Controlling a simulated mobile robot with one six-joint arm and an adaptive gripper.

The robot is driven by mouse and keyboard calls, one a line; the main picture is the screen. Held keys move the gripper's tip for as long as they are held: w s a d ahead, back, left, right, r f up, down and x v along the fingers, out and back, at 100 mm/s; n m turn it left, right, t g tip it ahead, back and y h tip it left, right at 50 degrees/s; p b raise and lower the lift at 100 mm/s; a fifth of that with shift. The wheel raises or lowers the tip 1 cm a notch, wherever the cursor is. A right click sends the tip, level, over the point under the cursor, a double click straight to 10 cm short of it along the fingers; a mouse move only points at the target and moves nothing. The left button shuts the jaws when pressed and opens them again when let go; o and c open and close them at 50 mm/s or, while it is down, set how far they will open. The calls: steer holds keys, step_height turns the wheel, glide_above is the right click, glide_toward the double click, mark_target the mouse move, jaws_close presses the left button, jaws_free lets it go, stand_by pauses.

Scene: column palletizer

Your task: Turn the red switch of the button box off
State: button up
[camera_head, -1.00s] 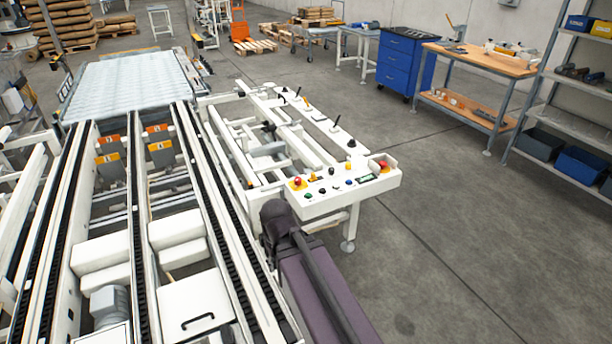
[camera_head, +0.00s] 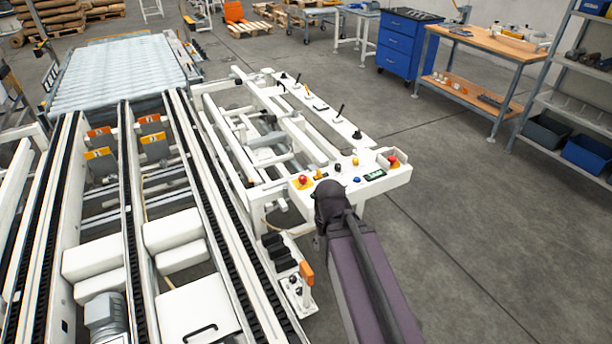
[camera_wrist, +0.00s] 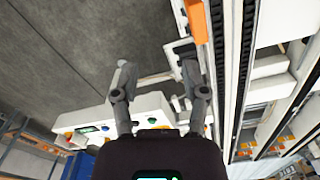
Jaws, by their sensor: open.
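A white control panel (camera_head: 345,184) with several buttons and levers stands in the middle of the head view. It carries a red mushroom knob (camera_head: 303,180) on its left and another red knob (camera_head: 393,162) on its right. A small white box (camera_head: 295,290) with an orange part and small dark knobs sits lower, beside the conveyor. I cannot tell which of these holds the red switch. In the wrist view, my gripper (camera_wrist: 157,78) is open and empty, with the panel (camera_wrist: 92,120) behind its fingers and the orange part (camera_wrist: 195,20) above. The head view does not show my gripper clearly.
A chain conveyor (camera_head: 185,150) runs along the left, with a roller bed (camera_head: 115,75) at its far end. A blue drawer cabinet (camera_head: 402,42), a workbench (camera_head: 480,40) and shelving (camera_head: 575,100) stand back right. The floor right of the panel is clear.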

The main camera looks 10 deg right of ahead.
steer(key=shift+d, duration=0.3)
steer(key=o, duration=0.4)
steer(key=shift+d, duration=0.1)
steer(key=m, duration=1.7)
glide_above(303, 177)
steer(key=shift+w+r, duration=0.1)
steer(key=shift+f, duration=0.2)
step_height(303, 177, down, 13)
steer(key=b, duration=1.3)
steer(key=shift+f+b, duration=0.2)
steer(key=shift+b, duration=0.1)
